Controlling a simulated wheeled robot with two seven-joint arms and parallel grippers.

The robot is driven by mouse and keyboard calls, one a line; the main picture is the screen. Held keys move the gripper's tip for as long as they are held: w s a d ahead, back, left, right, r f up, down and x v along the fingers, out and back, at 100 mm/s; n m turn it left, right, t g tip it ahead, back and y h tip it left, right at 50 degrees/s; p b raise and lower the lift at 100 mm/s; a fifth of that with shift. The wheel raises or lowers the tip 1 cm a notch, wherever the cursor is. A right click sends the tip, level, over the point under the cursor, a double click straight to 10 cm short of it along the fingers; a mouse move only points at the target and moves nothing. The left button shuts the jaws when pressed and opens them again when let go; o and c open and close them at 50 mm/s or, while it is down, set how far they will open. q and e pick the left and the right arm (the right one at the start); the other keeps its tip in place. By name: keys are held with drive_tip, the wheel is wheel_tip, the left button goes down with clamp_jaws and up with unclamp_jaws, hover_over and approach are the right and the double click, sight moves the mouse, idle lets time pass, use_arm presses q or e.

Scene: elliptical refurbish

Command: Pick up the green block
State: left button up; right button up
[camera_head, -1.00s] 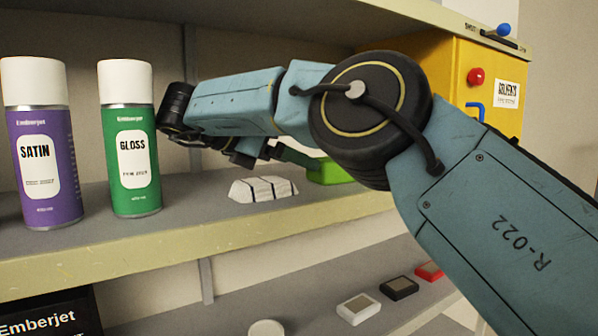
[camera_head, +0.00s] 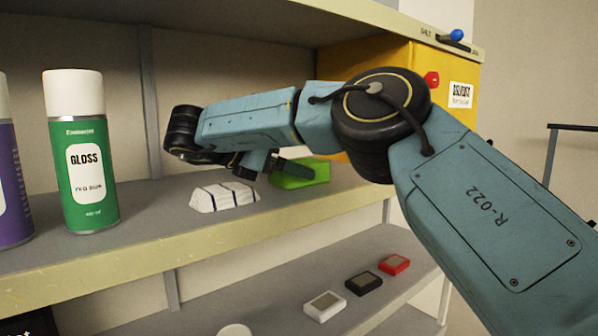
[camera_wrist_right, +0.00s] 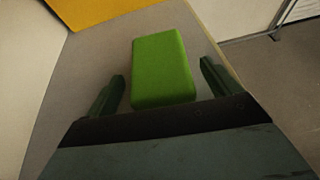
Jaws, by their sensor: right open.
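The green block (camera_head: 303,173) lies on the upper shelf, partly hidden behind my right arm in the head view. In the right wrist view the green block (camera_wrist_right: 163,70) sits between the two fingers of my right gripper (camera_wrist_right: 162,82). The fingers are open, one on each side of the block, with a gap visible on both sides. The block's near end reaches between the fingers. In the head view, one finger of the right gripper (camera_head: 285,164) shows in front of the block. My left gripper is not in view.
A white striped block (camera_head: 224,197) lies on the upper shelf (camera_head: 150,235) left of the gripper. A green GLOSS can (camera_head: 85,160) and a purple can (camera_head: 12,185) stand further left. A yellow box (camera_head: 385,75) is behind. Small blocks, including a red one (camera_head: 394,264), lie on the lower shelf.

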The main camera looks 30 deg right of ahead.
drive_tip(key=c, duration=1.1)
drive_tip(key=shift+o, duration=0.2)
